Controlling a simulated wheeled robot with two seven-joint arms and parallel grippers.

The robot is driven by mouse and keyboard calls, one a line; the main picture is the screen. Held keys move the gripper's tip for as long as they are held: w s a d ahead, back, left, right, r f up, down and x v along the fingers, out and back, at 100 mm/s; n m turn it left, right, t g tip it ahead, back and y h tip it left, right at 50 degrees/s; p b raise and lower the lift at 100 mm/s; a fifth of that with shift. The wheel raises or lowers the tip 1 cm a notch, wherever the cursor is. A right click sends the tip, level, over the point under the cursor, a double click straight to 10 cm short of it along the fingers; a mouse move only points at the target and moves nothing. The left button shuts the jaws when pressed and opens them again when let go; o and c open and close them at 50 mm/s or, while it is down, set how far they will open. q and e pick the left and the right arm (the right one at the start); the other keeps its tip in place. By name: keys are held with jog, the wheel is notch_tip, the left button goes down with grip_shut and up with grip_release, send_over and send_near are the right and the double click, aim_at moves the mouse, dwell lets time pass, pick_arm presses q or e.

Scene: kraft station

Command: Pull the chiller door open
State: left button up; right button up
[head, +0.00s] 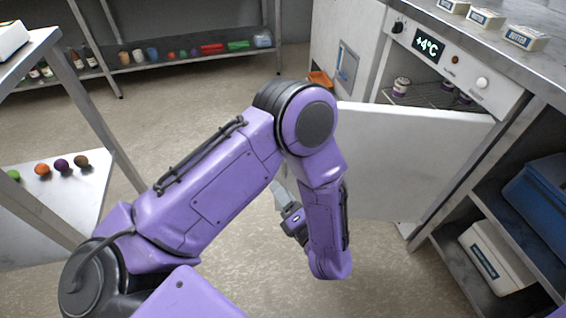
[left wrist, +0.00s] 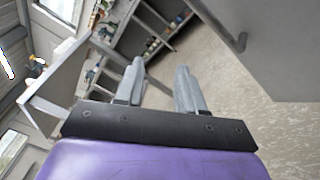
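The chiller's control panel (head: 455,62) shows +4°C at the upper right. Its white door (head: 415,155) stands swung out from the front, and the wire shelf inside (head: 430,97) shows above the door's top edge. My left gripper (head: 279,182) is beside the door's free edge, partly hidden by my purple forearm. In the left wrist view its two fingers (left wrist: 155,88) are apart with nothing between them. My right gripper is not in view.
Butter packs (head: 485,18) stand on the counter above the chiller. A shelf unit with a white box (head: 497,258) and a blue box (head: 540,195) is at right. The floor (head: 385,285) before the door is clear.

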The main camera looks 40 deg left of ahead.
pick_arm(q)
jog(key=w+a+n+t+h+b, duration=0.1)
jog(key=w+a+n+t+h, duration=0.1)
jog(key=w, duration=0.2)
jog(key=w+a+n+t+h+b, duration=0.1)
jog(key=w+a+n+t, duration=0.1)
jog(key=w+a, duration=0.1)
jog(key=w+a+n+t+h+b, duration=0.1)
jog(key=w+a+n+t+h, duration=0.1)
jog(key=w, duration=0.2)
jog(key=shift+w+a+f+n+t+h, duration=0.25)
jog(key=shift+w+f+n+t+h, duration=0.05)
jog(key=shift+w+n+t, duration=0.1)
grip_shut()
jog(key=shift+d, duration=0.1)
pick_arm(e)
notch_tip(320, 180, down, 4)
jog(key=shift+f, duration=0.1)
